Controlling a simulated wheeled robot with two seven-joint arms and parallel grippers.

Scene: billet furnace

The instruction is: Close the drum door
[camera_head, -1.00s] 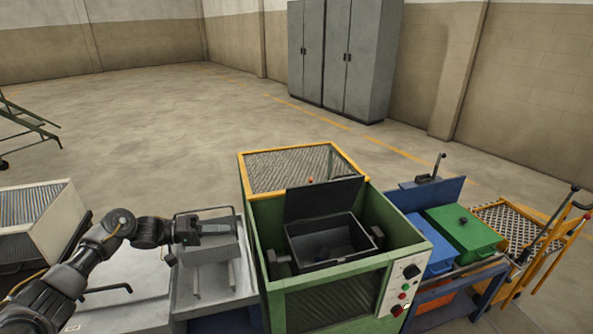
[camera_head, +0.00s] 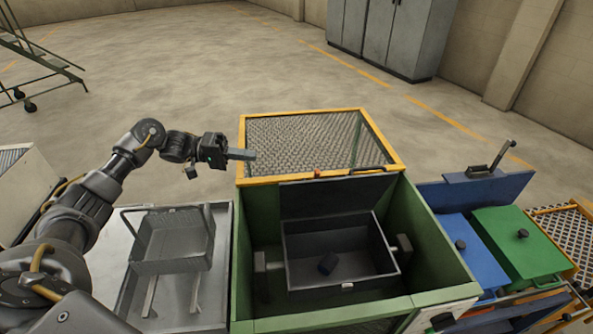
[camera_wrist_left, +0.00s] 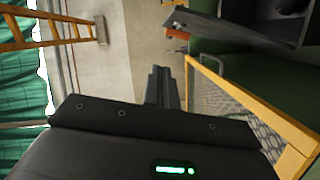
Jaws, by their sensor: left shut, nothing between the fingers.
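The drum (camera_head: 340,250) is a dark open box inside the green housing, with a small dark piece (camera_head: 327,263) lying in it. Its drum door (camera_head: 335,195) is a dark flat panel that stands open at the drum's back edge. The door also shows at the top right of the left wrist view (camera_wrist_left: 230,27). My left gripper (camera_head: 245,154) is shut and empty, at the left edge of the yellow-framed mesh guard and left of the door, apart from it. Its fingers show in the left wrist view (camera_wrist_left: 160,88). My right gripper is not in view.
The yellow-framed mesh guard (camera_head: 372,124) lies behind the drum opening. Green walls (camera_head: 437,245) surround the drum. A wire basket (camera_head: 172,240) sits on a metal tray at left. Blue and green lidded bins (camera_head: 515,240) stand at right.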

